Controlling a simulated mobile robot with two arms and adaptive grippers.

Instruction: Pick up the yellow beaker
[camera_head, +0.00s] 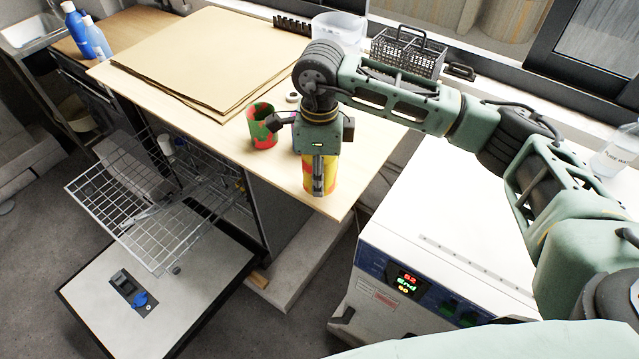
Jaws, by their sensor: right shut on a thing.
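The yellow beaker (331,178), with some red on it, stands upright at the right front part of the wooden table. My right gripper (319,183) comes down over it from above and is shut on it. The gripper and wrist hide much of its upper part and middle. I cannot tell whether its base touches the table. A red and green beaker (263,128) stands just left of my right gripper. My left gripper is not in view.
Large brown sheets (205,60) cover much of the wooden table (290,178). A white roll (292,97) lies behind. The drying oven (440,225) is at right. An open dishwasher with a pulled-out wire rack (140,215) is at left. A grey basket (408,52) stands at the back.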

